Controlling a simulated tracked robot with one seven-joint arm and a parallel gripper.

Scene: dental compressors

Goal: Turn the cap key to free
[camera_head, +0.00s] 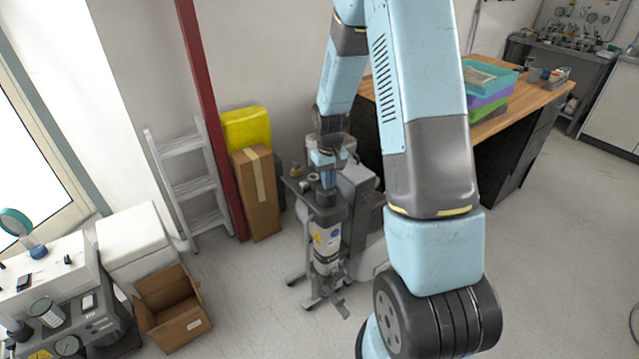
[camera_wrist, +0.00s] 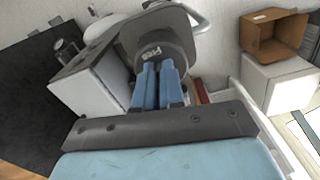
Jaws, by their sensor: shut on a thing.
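The compressor unit (camera_head: 326,242) stands on the floor in the middle of the head view, a grey upright cylinder on a footed base. My gripper (camera_head: 327,182) reaches down onto its top from above. In the wrist view my gripper (camera_wrist: 158,66) has its blue fingers close together against a dark round cap (camera_wrist: 150,38). A small pale label (camera_wrist: 151,52) shows on the cap just beyond the fingertips. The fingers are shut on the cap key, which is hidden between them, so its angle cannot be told.
A stepladder (camera_head: 187,180) leans there. An open carton (camera_head: 172,308) sits at front left. The floor at right is clear.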

